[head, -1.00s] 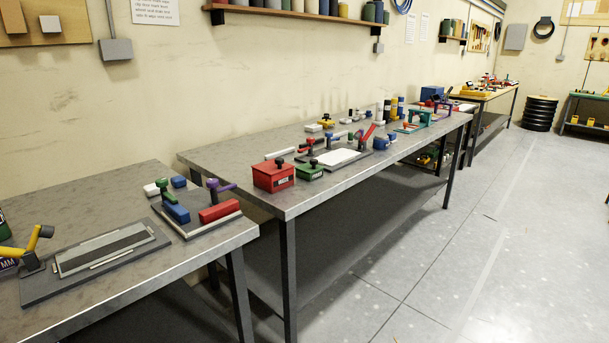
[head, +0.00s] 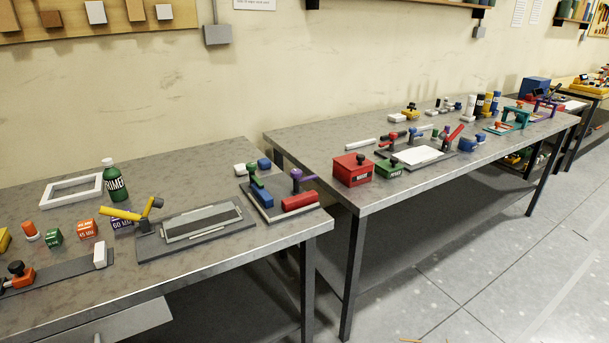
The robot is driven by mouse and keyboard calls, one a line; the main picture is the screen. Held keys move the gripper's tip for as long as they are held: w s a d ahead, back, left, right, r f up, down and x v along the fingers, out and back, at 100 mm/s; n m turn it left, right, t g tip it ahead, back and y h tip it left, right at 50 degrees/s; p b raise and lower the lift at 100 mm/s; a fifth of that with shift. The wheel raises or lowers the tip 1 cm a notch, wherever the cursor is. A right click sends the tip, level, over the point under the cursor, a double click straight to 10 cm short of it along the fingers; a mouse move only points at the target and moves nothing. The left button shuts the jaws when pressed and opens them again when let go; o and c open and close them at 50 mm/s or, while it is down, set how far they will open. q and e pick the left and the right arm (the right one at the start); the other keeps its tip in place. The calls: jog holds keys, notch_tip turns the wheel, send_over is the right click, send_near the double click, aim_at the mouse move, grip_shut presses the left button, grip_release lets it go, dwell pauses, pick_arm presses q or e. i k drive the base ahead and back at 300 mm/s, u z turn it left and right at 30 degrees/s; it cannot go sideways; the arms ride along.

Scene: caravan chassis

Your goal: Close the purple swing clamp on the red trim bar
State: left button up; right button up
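The purple swing clamp (head: 297,178) stands on a small plate (head: 262,213) at the right end of the near table. Its arm points to the right, over or near the red trim bar (head: 300,201); I cannot tell whether it touches the bar. The red bar lies on the plate's right part. A green clamp (head: 254,180) stands on the same plate by a blue bar (head: 262,196). Neither of my grippers is in the head view.
The near table (head: 230,257) also holds a grey panel fixture with a yellow-handled clamp (head: 145,212), a green bottle (head: 115,182) and a white frame (head: 72,190). A second table (head: 335,140) with red and green boxes stands to the right. Open floor (head: 480,260) lies at the right.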

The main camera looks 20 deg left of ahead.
aim_at(296, 173)
jog(key=z, duration=0.05)
jog(key=i, duration=0.95)
jog(key=u, duration=1.75)
